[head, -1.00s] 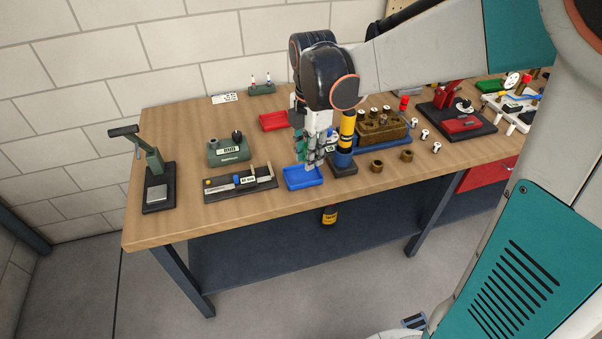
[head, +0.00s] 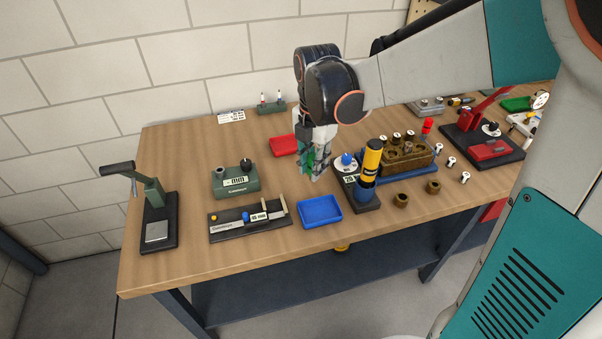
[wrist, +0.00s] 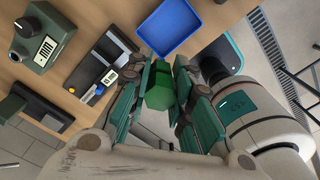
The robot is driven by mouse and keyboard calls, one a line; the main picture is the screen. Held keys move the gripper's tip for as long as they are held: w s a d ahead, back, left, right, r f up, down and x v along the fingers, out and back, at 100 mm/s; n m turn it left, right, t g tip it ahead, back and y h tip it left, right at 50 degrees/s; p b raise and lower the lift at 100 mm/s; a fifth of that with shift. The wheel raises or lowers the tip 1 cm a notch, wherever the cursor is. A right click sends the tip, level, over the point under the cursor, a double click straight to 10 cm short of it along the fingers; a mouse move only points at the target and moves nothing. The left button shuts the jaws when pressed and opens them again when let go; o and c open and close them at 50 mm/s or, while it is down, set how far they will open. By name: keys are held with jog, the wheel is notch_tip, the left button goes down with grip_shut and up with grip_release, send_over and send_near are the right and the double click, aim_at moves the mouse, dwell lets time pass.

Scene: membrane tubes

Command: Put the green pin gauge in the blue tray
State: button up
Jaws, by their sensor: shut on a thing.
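The green pin gauge (wrist: 159,88) shows in the wrist view as a green hexagonal end between the two fingers of my gripper (wrist: 166,72), which is shut on it. In the head view my gripper (head: 315,172) hangs above the bench, appearing just behind the blue tray. The gauge is mostly hidden by the fingers there. The blue tray (head: 320,211) lies near the front edge of the bench and looks empty. It also shows at the top of the wrist view (wrist: 169,26), apart from the gauge.
A black-and-yellow column (head: 368,163) on a dark base stands right of the tray. A dark plate with a caliper-like tool (head: 250,219) lies left of it. A red tray (head: 283,145) and a green block (head: 236,182) are farther back. Bare bench shows left of the gripper.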

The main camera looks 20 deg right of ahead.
notch_tip(320, 180, down, 15)
jog(key=b, duration=0.4)
jog(key=shift+f+b, duration=0.2)
jog(key=shift+b, duration=0.15)
jog(key=shift+w+f, duration=0.1)
jog(key=shift+f, duration=0.05)
jog(key=o, duration=0.9)
jog(key=shift+o, duration=0.2)
